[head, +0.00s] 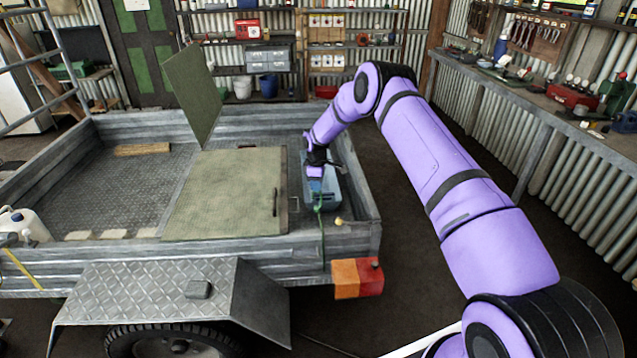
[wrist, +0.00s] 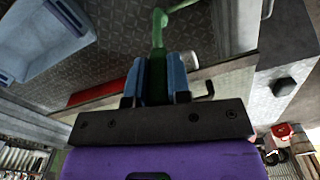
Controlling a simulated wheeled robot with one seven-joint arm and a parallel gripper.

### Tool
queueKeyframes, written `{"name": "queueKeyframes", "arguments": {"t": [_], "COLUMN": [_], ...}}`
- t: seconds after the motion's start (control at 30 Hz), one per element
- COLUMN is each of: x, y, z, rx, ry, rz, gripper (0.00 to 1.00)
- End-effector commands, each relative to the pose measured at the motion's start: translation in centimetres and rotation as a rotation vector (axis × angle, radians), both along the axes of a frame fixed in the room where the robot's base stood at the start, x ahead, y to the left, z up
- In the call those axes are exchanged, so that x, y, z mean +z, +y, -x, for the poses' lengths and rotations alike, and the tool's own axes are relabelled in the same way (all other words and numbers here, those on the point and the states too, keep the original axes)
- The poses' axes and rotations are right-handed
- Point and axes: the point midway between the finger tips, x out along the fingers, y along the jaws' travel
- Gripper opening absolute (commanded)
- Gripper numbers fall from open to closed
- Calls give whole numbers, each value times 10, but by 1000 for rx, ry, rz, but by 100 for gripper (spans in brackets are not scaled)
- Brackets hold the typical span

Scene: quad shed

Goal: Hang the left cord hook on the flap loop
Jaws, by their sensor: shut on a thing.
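My gripper (head: 316,176) is at the right end of the trailer, beside the lying flap (head: 225,195). Its blue fingers (wrist: 160,80) are shut on a green cord hook (wrist: 157,55), which also shows just below the fingers in the head view (head: 319,203). The hook's curved tip points up and right in the wrist view. Green cord runs down toward the trailer's side wall. A small wire loop (head: 294,203) shows at the flap's right edge, apart from the hook. A dark handle (head: 274,202) lies on the flap. I cannot tell whether the hook touches anything else.
A blue box (head: 325,196) stands in the trailer under my gripper; it also shows in the wrist view (wrist: 40,45). Another panel (head: 195,95) stands raised behind the flap. The trailer's right wall (head: 362,195) is close by. The left trailer bed is mostly clear.

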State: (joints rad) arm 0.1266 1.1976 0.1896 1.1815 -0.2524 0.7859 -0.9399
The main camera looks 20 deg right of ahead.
Motion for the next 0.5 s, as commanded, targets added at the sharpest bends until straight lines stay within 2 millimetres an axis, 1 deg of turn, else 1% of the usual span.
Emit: {"name": "queueKeyframes", "arguments": {"t": [0.5], "x": [-19], "y": [22], "z": [-12], "rx": [0], "ry": [-1], "rz": [0], "gripper": [0]}}
